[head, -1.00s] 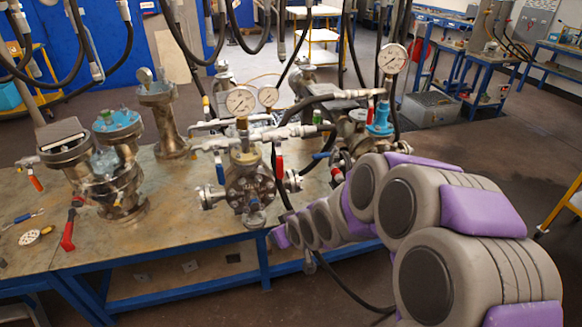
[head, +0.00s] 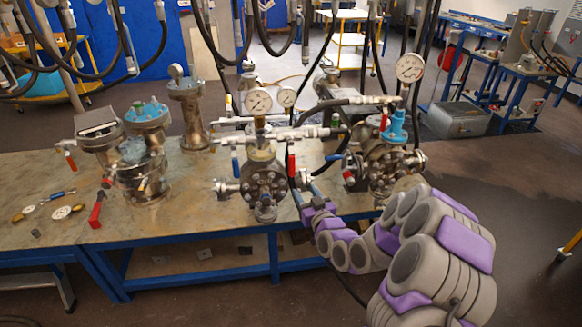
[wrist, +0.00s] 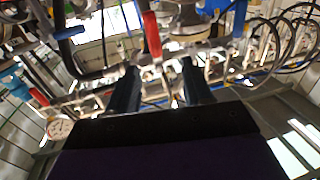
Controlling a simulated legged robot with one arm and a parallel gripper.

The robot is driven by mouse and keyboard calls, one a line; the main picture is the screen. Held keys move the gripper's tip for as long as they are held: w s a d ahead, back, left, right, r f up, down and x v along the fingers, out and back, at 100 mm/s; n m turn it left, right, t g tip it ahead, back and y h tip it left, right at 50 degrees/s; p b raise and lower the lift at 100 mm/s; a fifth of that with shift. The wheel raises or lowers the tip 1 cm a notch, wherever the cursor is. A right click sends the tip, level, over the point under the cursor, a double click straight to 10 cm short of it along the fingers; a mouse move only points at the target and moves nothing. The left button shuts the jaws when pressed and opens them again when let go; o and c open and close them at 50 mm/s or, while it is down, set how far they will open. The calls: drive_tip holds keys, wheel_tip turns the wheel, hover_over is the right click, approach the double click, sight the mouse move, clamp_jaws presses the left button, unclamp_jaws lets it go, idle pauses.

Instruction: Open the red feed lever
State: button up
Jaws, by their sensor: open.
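A red lever (head: 291,163) stands upright beside the middle flanged vessel (head: 264,183), on its right. The same upright red lever seems to show in the wrist view (wrist: 151,35), just beyond and between my fingertips. My gripper (head: 305,196) is open and empty, below and slightly right of that lever in the head view. Its two dark fingers (wrist: 160,70) are spread apart in the wrist view, with no clear contact on the lever. No label shows which is the feed lever.
Pressure gauges (head: 258,101) and a silver pipe sit above the middle vessel. A right vessel (head: 385,165) with a blue fitting stands close to my arm. Black hoses hang overhead. The table (head: 180,230) is bare at its front; loose gauges (head: 62,212) lie at the left.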

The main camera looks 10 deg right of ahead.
approach(292, 168)
drive_tip(key=w+d, duration=0.1)
drive_tip(key=w, duration=0.1)
drive_tip(key=w+a, duration=0.1)
drive_tip(key=w, duration=0.1)
drive_tip(key=w+b, duration=0.1)
drive_tip(key=w, duration=0.1)
drive_tip(key=w+a+b, duration=0.1)
drive_tip(key=w, duration=0.2)
drive_tip(key=shift+a+f, duration=0.1)
drive_tip(key=shift+a, duration=0.2)
drive_tip(key=shift+w+d+b, duration=0.15)
drive_tip(key=shift+w+d, duration=0.05)
drive_tip(key=shift+w, duration=0.3)
drive_tip(key=shift+w+d+b, duration=0.15)
drive_tip(key=shift+w, duration=0.3)
drive_tip(key=shift+w+a, duration=0.2)
drive_tip(key=shift+a, duration=0.4)
drive_tip(key=shift+d, duration=0.3)
drive_tip(key=c, duration=0.5)
drive_tip(key=shift+a, duration=0.1)
clamp_jaws()
